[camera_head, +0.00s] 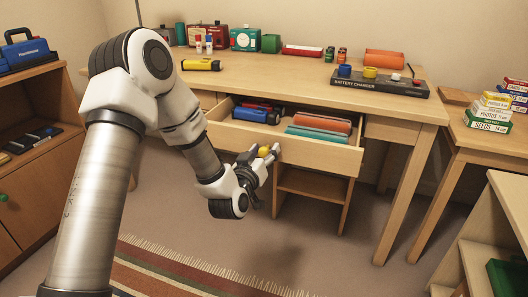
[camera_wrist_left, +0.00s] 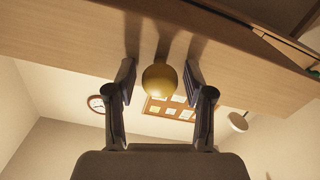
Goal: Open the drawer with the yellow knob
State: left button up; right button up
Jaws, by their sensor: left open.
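The wooden desk (camera_head: 420,110) has its middle drawer (camera_head: 315,157) pulled out, with its contents showing. The drawer's round yellow knob (camera_head: 263,152) sits on the front panel. My left gripper (camera_head: 264,163) is at the knob, and its jaws are open. In the left wrist view the yellow knob (camera_wrist_left: 159,79) lies between the two fingers of my left gripper (camera_wrist_left: 160,85), with a gap on each side. The drawer front (camera_wrist_left: 70,35) fills the upper part of that view. My right gripper does not show.
Inside the drawer are a blue item (camera_head: 256,115) and several folders (camera_head: 318,133). A battery charger (camera_head: 380,84) and a yellow torch (camera_head: 201,65) lie on the desk top. A side table (camera_head: 470,140) with stacked boxes stands at right. A striped rug (camera_head: 180,272) lies on the floor.

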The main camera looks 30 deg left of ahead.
pick_arm(q)
jog(key=v, duration=0.7)
jog(key=shift+s, duration=0.3)
